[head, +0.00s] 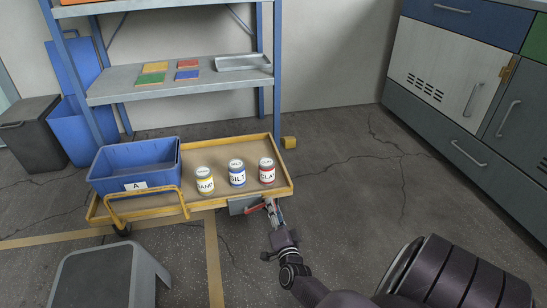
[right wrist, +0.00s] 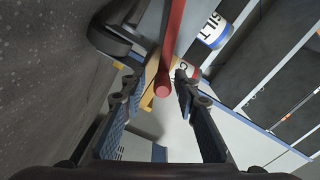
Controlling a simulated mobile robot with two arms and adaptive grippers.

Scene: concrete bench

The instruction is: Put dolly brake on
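The dolly (head: 288,160) is a low yellow-framed platform on the floor. A red brake lever (head: 255,208) sticks out by a grey plate (head: 236,207) at its front right edge. In the right wrist view the red lever (right wrist: 171,45) runs down to a round end between my fingertips. My right gripper (head: 270,208) is at the lever; in the wrist view the gripper (right wrist: 158,82) is open, with a finger on either side and gaps visible. Whether the lever touches a finger I cannot tell. My left gripper is not in view.
The dolly carries a blue crate (head: 135,165) marked A and three labelled jars (head: 237,174). A grey step stool (head: 105,275) stands front left. A yellow block (head: 289,142) lies behind the dolly. Shelving (head: 180,85) stands behind, cabinets (head: 440,70) at right. The floor between is clear.

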